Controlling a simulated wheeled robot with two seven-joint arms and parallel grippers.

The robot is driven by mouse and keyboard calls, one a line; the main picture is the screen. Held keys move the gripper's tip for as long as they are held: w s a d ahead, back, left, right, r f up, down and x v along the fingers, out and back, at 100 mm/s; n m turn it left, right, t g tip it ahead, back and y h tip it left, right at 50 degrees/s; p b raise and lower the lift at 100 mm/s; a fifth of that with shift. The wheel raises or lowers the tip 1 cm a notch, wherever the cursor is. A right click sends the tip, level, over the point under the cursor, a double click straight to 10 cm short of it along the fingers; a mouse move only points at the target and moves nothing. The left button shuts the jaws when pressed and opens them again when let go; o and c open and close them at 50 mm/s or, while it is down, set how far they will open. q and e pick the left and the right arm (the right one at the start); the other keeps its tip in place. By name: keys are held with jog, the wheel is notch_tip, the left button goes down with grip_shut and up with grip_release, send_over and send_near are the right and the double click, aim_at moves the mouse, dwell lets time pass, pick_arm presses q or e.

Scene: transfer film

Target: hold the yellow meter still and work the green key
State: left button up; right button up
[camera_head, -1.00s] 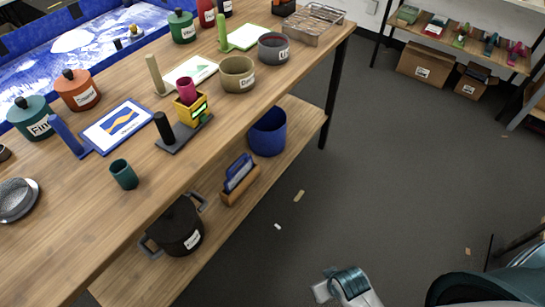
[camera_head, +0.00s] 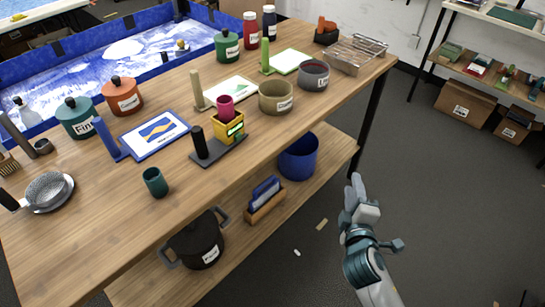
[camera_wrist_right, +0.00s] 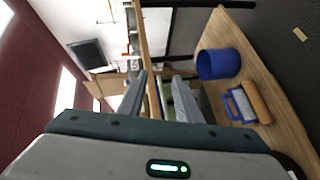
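The yellow meter (camera_head: 227,125) is a small box on a dark grey base (camera_head: 222,151) on the wooden table. A green lit display shows on its front, and a pink cup-like part (camera_head: 225,106) stands on top. A black upright handle (camera_head: 199,141) rises from the left end of the base. The green key (camera_head: 243,134) appears as a small dark green piece at the meter's lower right; its exact shape is too small to tell. My right gripper (camera_head: 356,188) is off the table's front right side, well apart from the meter. In the right wrist view its fingers (camera_wrist_right: 161,88) are parted and empty. My left gripper is not in view.
A dark green cup (camera_head: 155,182), a framed picture (camera_head: 155,133) and an olive pot (camera_head: 275,98) stand around the meter. The table (camera_head: 110,225) has bare wood in front. Its lower shelf holds a blue bin (camera_head: 299,160) and a black pot (camera_head: 197,243).

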jog(key=w+a+r+n+t+y, duration=0.2)
jog(key=w+a+r+n+y, duration=0.3)
jog(key=n, duration=0.4)
jog(key=w+a+r+n+t+y, duration=0.2)
jog(key=w+a+r+n+y, duration=0.2)
jog(key=a+n, duration=0.4)
jog(key=a+f+n+g+y, duration=0.2)
jog(key=n, duration=0.3)
jog(key=w+a+f+n+g+y, duration=0.1)
jog(key=a+f+n+g+y, duration=0.1)
jog(key=n, duration=0.4)
jog(key=a+f+n+g+y, duration=0.2)
jog(key=a+n+y, duration=0.1)
jog(key=a+n, duration=0.1)
jog(key=shift+w+n+g, duration=0.3)
jog(key=shift+w+n, duration=0.05)
jog(key=shift+n, duration=0.35)
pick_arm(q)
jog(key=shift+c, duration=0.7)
